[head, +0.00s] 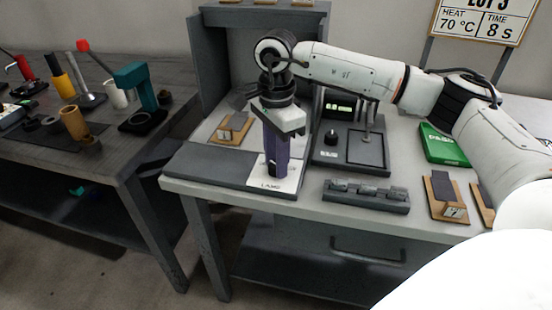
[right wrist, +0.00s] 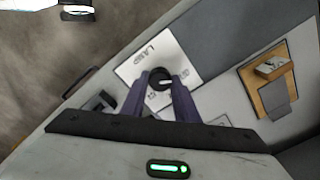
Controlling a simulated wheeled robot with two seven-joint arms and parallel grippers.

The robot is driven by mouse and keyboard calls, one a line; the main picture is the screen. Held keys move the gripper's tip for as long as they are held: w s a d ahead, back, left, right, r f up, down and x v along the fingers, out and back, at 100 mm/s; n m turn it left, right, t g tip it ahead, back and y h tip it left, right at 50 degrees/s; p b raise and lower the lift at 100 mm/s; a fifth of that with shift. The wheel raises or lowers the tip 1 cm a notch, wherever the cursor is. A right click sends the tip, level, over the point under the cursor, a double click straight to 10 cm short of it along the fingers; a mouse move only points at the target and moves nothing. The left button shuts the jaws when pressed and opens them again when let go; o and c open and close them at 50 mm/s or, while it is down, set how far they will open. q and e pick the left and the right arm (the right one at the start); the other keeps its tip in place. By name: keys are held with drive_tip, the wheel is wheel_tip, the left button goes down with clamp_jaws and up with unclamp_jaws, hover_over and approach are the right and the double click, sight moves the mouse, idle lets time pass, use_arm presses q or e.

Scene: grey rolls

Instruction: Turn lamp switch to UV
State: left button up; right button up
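The lamp switch is a round black knob (right wrist: 160,80) with a white pointer mark, on a white plate (right wrist: 148,52) lettered LAMP. In the right wrist view the pointer points roughly right. The plate also shows in the head view (head: 287,180), at the front of the bench, but the knob is hidden there behind the fingers. My right gripper (right wrist: 161,84) points down, its purple fingers on either side of the knob. It also shows in the head view (head: 275,172). Whether the fingers press on the knob is not clear. My left gripper is not in view.
A grey block with several pieces (head: 366,195) stands right of the plate. Behind it is a dark device (head: 350,150) with a green display. A green box (head: 443,145) and wooden stands (head: 447,195) lie further right. A second table (head: 100,150) holds tools at left.

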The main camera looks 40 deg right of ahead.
drive_tip(key=shift+c, duration=1.3)
